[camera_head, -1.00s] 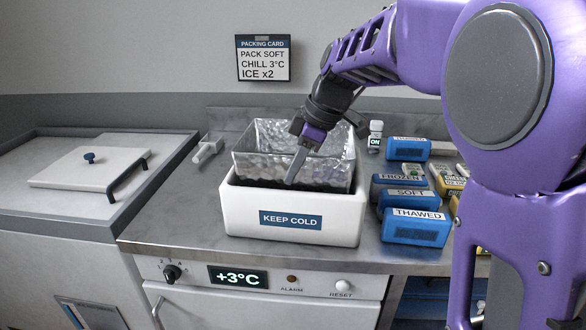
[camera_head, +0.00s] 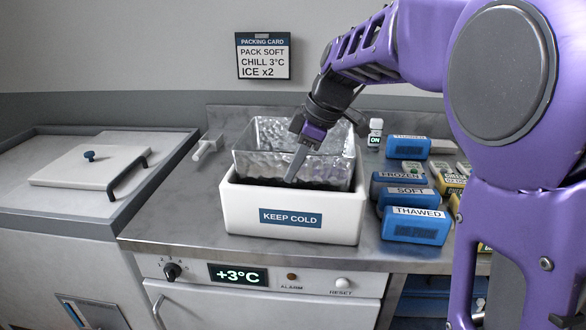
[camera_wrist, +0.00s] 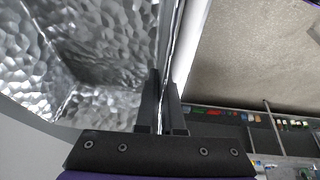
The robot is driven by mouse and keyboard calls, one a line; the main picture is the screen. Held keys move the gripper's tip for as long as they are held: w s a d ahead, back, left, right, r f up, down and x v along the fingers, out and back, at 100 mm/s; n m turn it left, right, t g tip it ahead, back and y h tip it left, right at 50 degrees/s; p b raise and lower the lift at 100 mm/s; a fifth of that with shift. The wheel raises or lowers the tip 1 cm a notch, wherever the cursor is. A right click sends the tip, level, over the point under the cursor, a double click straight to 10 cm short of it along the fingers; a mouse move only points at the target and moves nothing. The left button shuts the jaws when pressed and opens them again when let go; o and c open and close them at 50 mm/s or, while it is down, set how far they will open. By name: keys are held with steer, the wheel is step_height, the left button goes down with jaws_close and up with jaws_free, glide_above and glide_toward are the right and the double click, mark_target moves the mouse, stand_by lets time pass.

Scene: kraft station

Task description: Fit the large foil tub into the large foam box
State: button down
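The large foil tub (camera_head: 262,166) is a silvery, dimpled, open container. It sits partly within the mouth of the white foam box (camera_head: 240,205), labelled KEEP COLD, and its upper part stands well above the box rim. The box's front wall hides the tub's lower part, so I cannot tell whether it touches the bottom. My gripper (camera_head: 294,166) reaches down at the tub's near right side. In the wrist view, its two fingers (camera_wrist: 165,85) lie close together on either side of the tub's thin wall (camera_wrist: 120,45), pinching it.
A small white bottle (camera_head: 375,133) stands behind. A white lid (camera_head: 90,163) lies at left.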

steer(key=c, duration=0.6)
jaws_free()
steer(key=shift+r, duration=0.1)
stand_by(0.4)
steer(key=shift+r+p, duration=3.4)
steer(key=shift+r, duration=1.05)
